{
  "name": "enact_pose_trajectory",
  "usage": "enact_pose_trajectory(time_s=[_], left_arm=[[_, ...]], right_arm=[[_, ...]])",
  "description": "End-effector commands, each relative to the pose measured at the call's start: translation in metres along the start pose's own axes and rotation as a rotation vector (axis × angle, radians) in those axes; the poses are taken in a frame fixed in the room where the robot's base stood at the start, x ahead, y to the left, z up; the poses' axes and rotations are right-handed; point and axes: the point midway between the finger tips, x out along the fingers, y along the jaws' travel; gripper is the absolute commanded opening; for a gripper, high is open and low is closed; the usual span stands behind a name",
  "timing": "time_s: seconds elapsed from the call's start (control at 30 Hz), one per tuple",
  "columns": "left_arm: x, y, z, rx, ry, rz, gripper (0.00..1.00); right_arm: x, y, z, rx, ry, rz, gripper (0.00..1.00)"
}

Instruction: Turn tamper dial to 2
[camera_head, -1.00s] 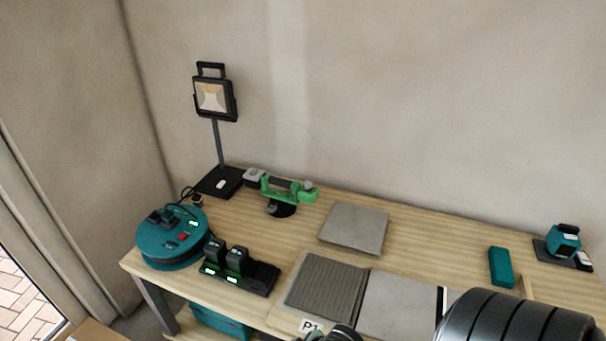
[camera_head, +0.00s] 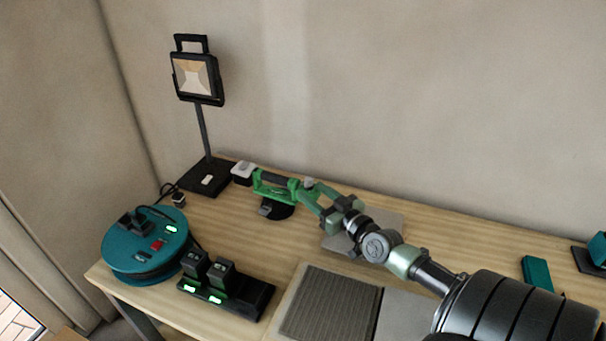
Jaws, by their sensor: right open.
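The green tamper (camera_head: 272,189) with a dark handle stands on the bench near the wall, on a black round foot. A small grey knob, which looks like its dial (camera_head: 309,182), is at its right end; any numbers on it are too small to read. My right gripper (camera_head: 316,197) is open, with its green fingers at the right end of the tamper, close to the dial. I cannot tell whether they touch it. The fingers partly overlap the tamper's right end. My left gripper is not in view.
A work lamp (camera_head: 196,78) stands behind at left. A teal cable reel (camera_head: 146,245) and a battery charger (camera_head: 226,289) are at the front left. A grey tile (camera_head: 386,221) lies partly under my right arm. A ribbed grey panel (camera_head: 330,306) is in front.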

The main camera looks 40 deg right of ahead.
Motion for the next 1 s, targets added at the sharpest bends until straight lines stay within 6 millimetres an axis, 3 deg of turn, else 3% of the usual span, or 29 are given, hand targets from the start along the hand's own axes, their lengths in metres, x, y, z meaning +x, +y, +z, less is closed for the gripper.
enact_pose_trajectory(time_s=[0.03,0.13,0.47,0.7,1.0], left_arm=[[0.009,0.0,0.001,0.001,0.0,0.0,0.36],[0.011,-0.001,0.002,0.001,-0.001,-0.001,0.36],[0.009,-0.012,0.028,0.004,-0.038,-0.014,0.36],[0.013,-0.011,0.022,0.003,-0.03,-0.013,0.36],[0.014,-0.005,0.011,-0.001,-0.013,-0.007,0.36]], right_arm=[[0.002,0.009,0.004,0.002,0.019,0.019,0.47],[0.006,0.018,-0.001,0.004,0.041,0.038,0.47],[0.05,0.021,-0.006,0.004,0.045,0.041,0.47],[0.076,0.021,-0.006,0.003,0.042,0.039,0.47],[0.081,0.021,-0.006,0.004,0.04,0.039,0.47]])
